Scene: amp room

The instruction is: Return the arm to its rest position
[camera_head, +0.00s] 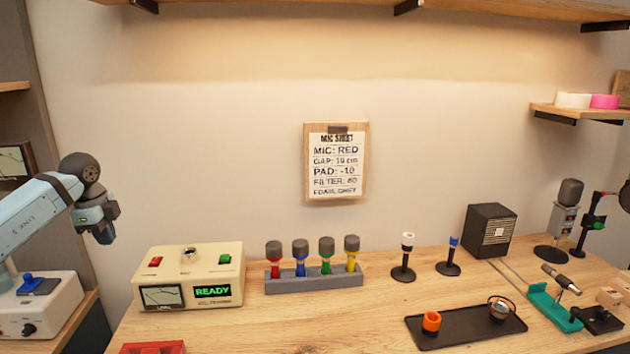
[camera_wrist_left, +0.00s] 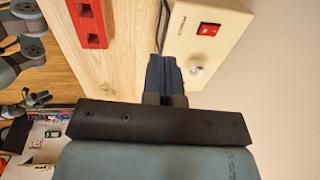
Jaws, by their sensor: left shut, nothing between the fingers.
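My left arm (camera_head: 40,208) comes in from the left, raised beside the wall end of the bench. Its gripper (camera_head: 104,232) hangs at the wrist, left of the cream meter box (camera_head: 188,278) and apart from it. In the left wrist view the gripper's dark fingers (camera_wrist_left: 165,72) are together and empty, with the cream box (camera_wrist_left: 210,40) beyond them. No right gripper can be made out in either view.
A rack (camera_head: 313,280) of several coloured-band microphones stands right of the box. A red block (camera_head: 153,348) lies at the front edge. A black tray (camera_head: 466,327) and stands are at right. A white device (camera_head: 40,305) sits below my left arm. Bare wood (camera_head: 290,325) lies mid-front.

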